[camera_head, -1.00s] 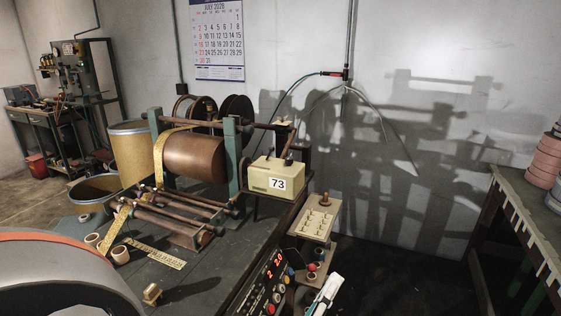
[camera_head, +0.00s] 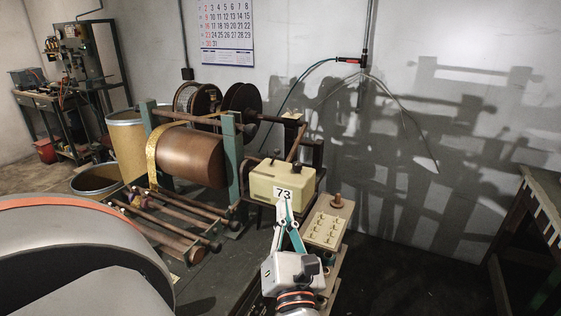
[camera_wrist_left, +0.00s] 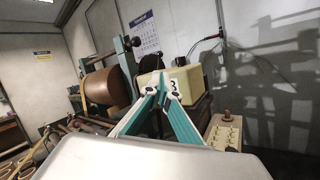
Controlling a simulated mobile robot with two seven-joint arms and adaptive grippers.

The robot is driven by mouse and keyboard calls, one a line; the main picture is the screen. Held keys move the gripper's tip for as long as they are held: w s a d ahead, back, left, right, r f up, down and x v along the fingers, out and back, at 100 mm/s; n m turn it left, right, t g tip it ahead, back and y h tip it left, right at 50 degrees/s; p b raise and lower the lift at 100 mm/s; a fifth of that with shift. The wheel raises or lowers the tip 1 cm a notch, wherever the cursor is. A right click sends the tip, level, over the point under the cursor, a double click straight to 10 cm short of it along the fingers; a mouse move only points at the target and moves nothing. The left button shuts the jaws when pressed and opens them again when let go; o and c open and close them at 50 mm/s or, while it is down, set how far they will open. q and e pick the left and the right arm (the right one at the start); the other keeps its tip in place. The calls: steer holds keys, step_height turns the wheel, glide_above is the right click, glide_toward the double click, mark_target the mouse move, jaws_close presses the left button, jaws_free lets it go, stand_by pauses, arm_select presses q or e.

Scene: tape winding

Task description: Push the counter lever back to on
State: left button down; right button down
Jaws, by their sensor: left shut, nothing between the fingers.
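The counter (camera_head: 265,184) is a cream box with a "73" label, at the right end of the winding machine. A brown rod (camera_head: 298,143) rises above its top and leans to the right; I take it for the lever. My left gripper (camera_head: 284,198) is shut and empty, its fingertips in front of the label and overlapping its lower edge. I cannot tell whether they touch the box. In the left wrist view the counter (camera_wrist_left: 189,82) stands behind the closed fingertips (camera_wrist_left: 162,88). My right gripper is not in view.
The brown roll (camera_head: 190,157) with yellow tape lies left of the counter. A pegged board (camera_head: 325,227) with a brown knob sits close to the right of my gripper. A dark bench (camera_head: 545,200) stands far right, with open floor between. A big grey rounded form fills the lower left.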

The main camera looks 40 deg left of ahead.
mark_target(279, 174)
arm_select(q)
steer(key=p+x, duration=0.3)
steer(key=x, duration=0.9)
steer(key=shift+w+a+r, duration=0.1)
steer(key=shift+r, duration=0.15)
steer(key=shift+x, duration=0.8)
steer(key=shift+f, duration=0.15)
steer(key=shift+w+a, duration=0.1)
